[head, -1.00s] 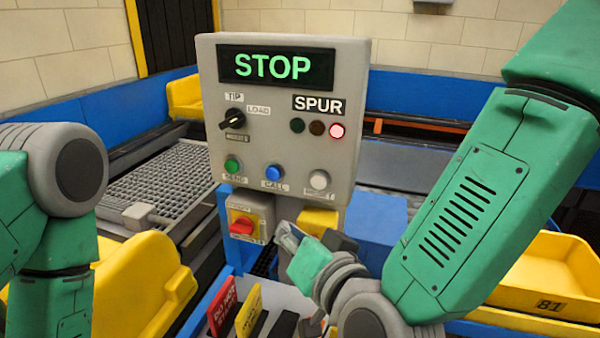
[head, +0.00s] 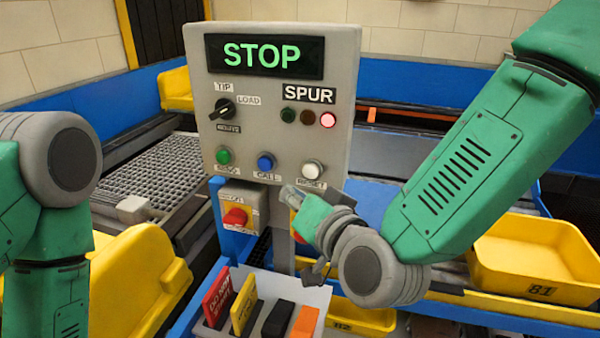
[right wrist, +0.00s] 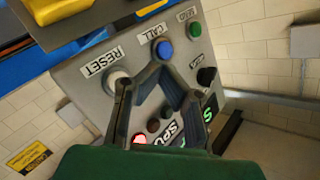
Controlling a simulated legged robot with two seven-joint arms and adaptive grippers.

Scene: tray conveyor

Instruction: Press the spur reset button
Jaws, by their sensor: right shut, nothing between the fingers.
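The grey control panel (head: 200,100) stands upright with a lit green STOP display (head: 264,55). The white button (head: 313,169) labelled RESET is at its lower right, and also shows in the right wrist view (right wrist: 117,79). Above it, under the SPUR sign (head: 308,94), the red lamp (head: 328,120) is lit. My right gripper (head: 287,191) is shut and empty, just below and left of the RESET button. In the right wrist view its closed fingertips (right wrist: 157,68) lie between the RESET and CALL buttons; contact with the panel cannot be told. My left gripper is out of view.
The blue CALL button (head: 266,161) and green button (head: 223,156) sit left of RESET. A black selector knob (head: 222,109) is above them. A red switch (head: 235,217) is below the panel. A tag holder (head: 260,322) stands in front; a yellow tray (head: 530,255) is at right.

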